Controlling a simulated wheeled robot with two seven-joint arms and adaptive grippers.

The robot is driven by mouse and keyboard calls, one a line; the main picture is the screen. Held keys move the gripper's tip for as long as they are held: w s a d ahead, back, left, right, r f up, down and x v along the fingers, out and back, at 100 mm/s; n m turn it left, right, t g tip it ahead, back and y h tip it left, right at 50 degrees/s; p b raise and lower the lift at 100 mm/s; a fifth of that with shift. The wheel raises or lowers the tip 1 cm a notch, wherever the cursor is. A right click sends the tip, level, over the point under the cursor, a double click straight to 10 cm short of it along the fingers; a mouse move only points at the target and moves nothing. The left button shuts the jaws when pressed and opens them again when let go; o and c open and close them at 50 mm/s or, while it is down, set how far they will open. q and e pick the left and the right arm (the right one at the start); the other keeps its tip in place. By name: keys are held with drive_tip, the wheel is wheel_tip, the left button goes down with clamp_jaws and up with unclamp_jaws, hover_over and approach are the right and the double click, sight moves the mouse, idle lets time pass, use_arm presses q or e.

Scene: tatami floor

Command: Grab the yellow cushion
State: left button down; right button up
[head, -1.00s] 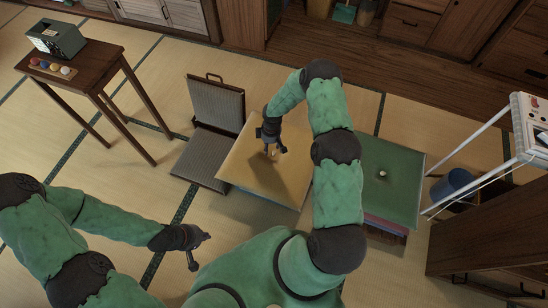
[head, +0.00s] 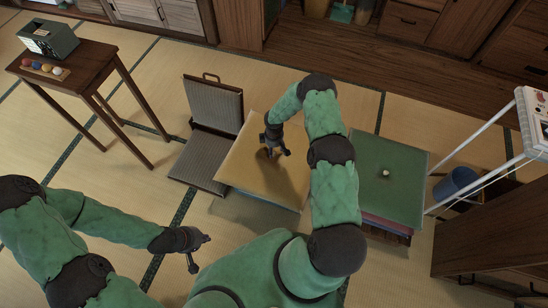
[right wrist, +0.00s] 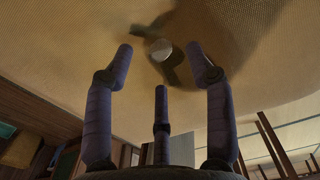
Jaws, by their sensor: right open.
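The yellow cushion (head: 243,169) lies flat in the middle of the head view, beside a grey legless chair. In the right wrist view its woven surface (right wrist: 70,40) fills the upper part, with a pale round button (right wrist: 160,50) ahead of the fingers. My right gripper (head: 280,153) is over the cushion's upper middle and hides its button in the head view. In the right wrist view this gripper (right wrist: 161,62) has its fingers spread around the button, holding nothing. My left gripper (head: 201,253) is empty at lower left, its fingers apart, away from the cushion.
The grey legless chair (head: 214,133) is left of the cushion. A green cushion (head: 398,180) tops a stack to the right, past my right arm. A wooden table (head: 84,67) stands at upper left. A blue bin (head: 456,184) and a white-legged stand (head: 489,176) are at right.

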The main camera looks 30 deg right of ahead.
wheel_tip(320, 180, down, 2)
drive_tip(key=shift+f+b, duration=0.2)
drive_tip(key=shift+b, duration=0.1)
clamp_jaws()
drive_tip(key=shift+w+r, duration=0.1)
drive_tip(key=shift+r, duration=0.1)
